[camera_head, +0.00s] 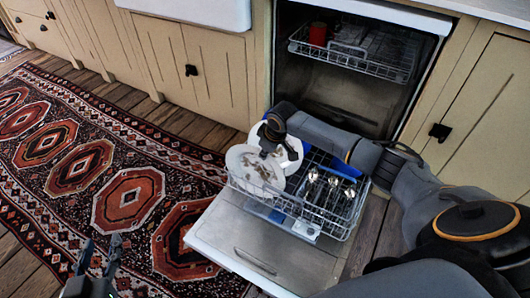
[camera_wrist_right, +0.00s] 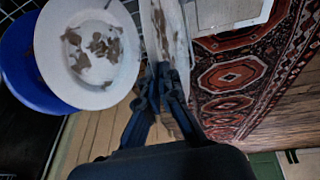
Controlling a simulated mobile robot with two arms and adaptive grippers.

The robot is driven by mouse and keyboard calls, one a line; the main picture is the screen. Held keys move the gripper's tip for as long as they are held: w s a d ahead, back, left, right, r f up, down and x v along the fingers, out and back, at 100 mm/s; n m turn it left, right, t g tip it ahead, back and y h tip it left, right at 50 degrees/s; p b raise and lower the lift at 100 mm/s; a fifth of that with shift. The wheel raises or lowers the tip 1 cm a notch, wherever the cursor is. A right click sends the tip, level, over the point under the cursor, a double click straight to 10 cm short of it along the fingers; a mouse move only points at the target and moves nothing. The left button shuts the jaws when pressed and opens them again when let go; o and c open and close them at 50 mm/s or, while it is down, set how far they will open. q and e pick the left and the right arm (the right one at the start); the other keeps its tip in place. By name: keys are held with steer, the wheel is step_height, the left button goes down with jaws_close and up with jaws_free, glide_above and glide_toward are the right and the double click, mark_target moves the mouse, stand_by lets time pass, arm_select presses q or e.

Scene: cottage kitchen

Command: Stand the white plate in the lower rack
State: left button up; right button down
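The white plate (camera_head: 252,172), with brown food stains, is upright and tilted at the left end of the lower rack (camera_head: 330,222). It shows nearly edge-on in the right wrist view (camera_wrist_right: 163,25). My right gripper (camera_head: 270,135) reaches over the rack from the right. In the wrist view its fingers (camera_wrist_right: 164,82) are shut on this plate's edge. Whether the plate rests on the rack's wires is hidden. My left gripper (camera_head: 99,262) is open and empty at the bottom left, above the floor.
A second stained white plate (camera_wrist_right: 85,40) stands beside the held one, with a blue dish (camera_wrist_right: 22,65) behind it. Several shiny utensils (camera_head: 332,182) sit at the lower rack's right. A red cup (camera_head: 318,35) is in the upper rack (camera_head: 365,66). The open dishwasher door (camera_head: 250,240) lies below; a patterned rug (camera_head: 125,195) is at left.

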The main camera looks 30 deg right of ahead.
steer(key=c, duration=2)
jaws_free()
steer(key=shift+c, duration=0.2)
steer(key=o, duration=0.6)
steer(key=shift+s+f, duration=0.1)
steer(key=v, duration=1.2)
